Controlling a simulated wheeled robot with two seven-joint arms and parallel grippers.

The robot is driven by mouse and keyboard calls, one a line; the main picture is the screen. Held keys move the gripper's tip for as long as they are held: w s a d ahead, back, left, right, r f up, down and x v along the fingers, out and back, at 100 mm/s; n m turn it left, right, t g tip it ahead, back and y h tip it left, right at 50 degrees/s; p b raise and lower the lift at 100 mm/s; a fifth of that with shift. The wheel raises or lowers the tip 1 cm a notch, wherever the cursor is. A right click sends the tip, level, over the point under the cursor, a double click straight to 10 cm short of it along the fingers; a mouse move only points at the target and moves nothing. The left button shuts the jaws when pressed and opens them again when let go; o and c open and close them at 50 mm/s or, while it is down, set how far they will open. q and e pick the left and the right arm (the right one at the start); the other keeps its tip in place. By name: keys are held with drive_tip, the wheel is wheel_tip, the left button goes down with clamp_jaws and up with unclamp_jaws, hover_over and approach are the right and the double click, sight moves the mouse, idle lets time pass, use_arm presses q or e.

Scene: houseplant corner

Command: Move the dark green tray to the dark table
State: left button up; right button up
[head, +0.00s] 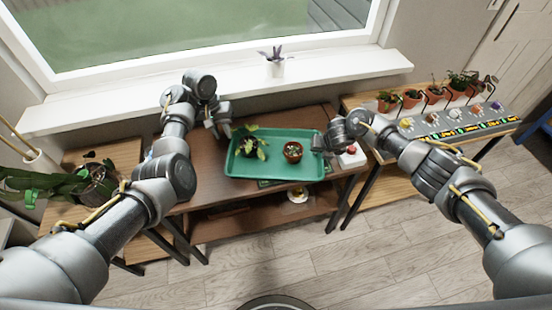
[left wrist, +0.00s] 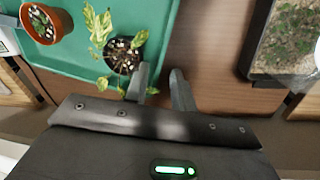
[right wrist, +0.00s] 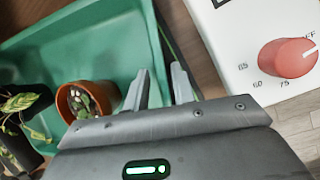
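The green tray (head: 232,168) is level over the dark brown table (head: 188,188) in the middle. It carries a leafy plant in a black pot (head: 250,147) and a small plant in a terracotta pot (head: 292,152). My left gripper (head: 222,130) is at the tray's left end; in the left wrist view its fingers (left wrist: 162,80) stand apart at the rim. My right gripper (head: 326,145) is at the right end, its spaced fingers (right wrist: 160,82) either side of the rim. I cannot tell whether the tray touches the surface below.
A dark green patterned piece (head: 266,184) shows under the tray's front edge. A white device with a red knob (head: 350,155) stands close to the right. A light wood table with several potted plants (head: 411,98) is further right. A lower table with a large plant (head: 95,182) is left.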

use_arm(q)
drive_tip(key=shift+a+r, duration=0.1)
drive_tip(key=shift+r, duration=0.6)
use_arm(e)
drive_tip(key=v, duration=1.2)
